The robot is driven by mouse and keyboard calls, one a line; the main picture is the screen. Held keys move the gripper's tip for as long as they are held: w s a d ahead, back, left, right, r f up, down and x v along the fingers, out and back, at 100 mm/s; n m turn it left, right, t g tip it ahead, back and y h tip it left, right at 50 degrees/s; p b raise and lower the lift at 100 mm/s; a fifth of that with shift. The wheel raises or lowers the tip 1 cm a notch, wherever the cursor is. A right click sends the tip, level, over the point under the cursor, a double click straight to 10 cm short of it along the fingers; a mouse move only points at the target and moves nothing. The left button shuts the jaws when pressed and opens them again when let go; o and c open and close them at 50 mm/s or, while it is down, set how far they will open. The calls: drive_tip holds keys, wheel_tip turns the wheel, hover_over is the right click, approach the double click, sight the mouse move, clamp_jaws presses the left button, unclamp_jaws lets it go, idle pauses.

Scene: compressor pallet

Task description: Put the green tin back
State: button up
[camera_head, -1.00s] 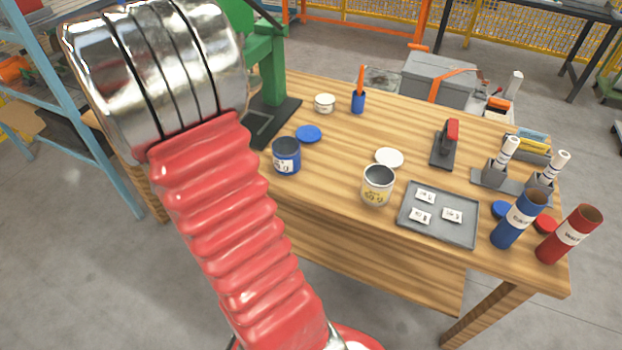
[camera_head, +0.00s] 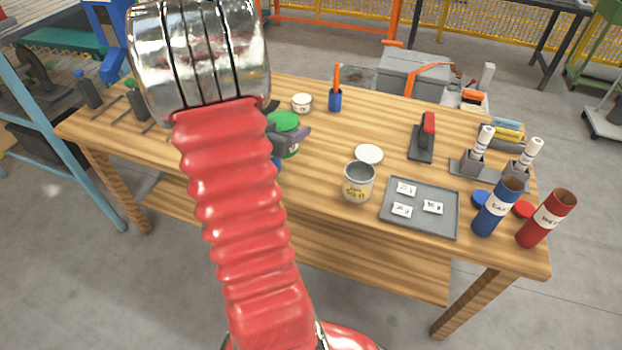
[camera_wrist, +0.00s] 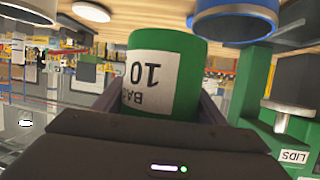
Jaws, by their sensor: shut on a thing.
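The green tin with its green lid (camera_head: 284,121) shows just right of my arm in the head view. My gripper (camera_head: 296,136) is shut on it, with the dark fingers at its sides. In the wrist view the green tin (camera_wrist: 165,70) sits between both fingers of my gripper (camera_wrist: 160,92), its white label showing 10 upside down. The head view does not show clearly whether its base touches the table. A blue tin (camera_head: 276,165) is mostly hidden behind my arm; it shows close beside the green tin in the wrist view (camera_wrist: 235,22).
An open yellow-label tin (camera_head: 358,185), a white lid (camera_head: 369,154) and a grey tray (camera_head: 420,222) with labels are to the right on the wooden table (camera_head: 320,220). A blue pen cup (camera_head: 335,100) and small white tin (camera_head: 301,103) stand behind. A green stand (camera_wrist: 250,85) shows in the wrist view.

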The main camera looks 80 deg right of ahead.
drive_tip(key=s+f+m+g+y, duration=0.1)
drive_tip(key=s+m+g, duration=0.1)
drive_tip(key=s, duration=0.6)
drive_tip(key=shift+s+m+g, duration=0.4)
drive_tip(key=shift+g, duration=0.2)
drive_tip(key=shift+f, duration=0.15)
drive_tip(key=shift+d+f, duration=0.1)
drive_tip(key=shift+f, duration=2.75)
drive_tip(key=shift+f, duration=2.1)
drive_tip(key=shift+f, duration=0.1)
drive_tip(key=o, duration=1.1)
drive_tip(key=shift+o, duration=0.2)
